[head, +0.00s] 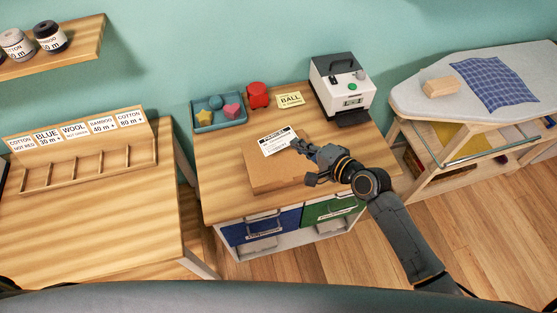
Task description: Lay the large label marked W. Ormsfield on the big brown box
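The big brown box (272,175) lies flat on the middle wooden table. A white label (278,142) with black print is at the box's far edge, over its top; its small text is too blurred to read. I cannot tell whether the label lies flat or sits slightly above the box. My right gripper (308,163) is over the right part of the box, its fingers spread apart. One finger is close to the label's right end; I cannot tell whether they touch. My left gripper is not in view.
A blue tray (205,127) with small shapes, a red object (257,95), a yellow BALL card (290,99) and a label printer (341,84) stand behind the box. A label rack (90,170) is left, an ironing board (405,93) right.

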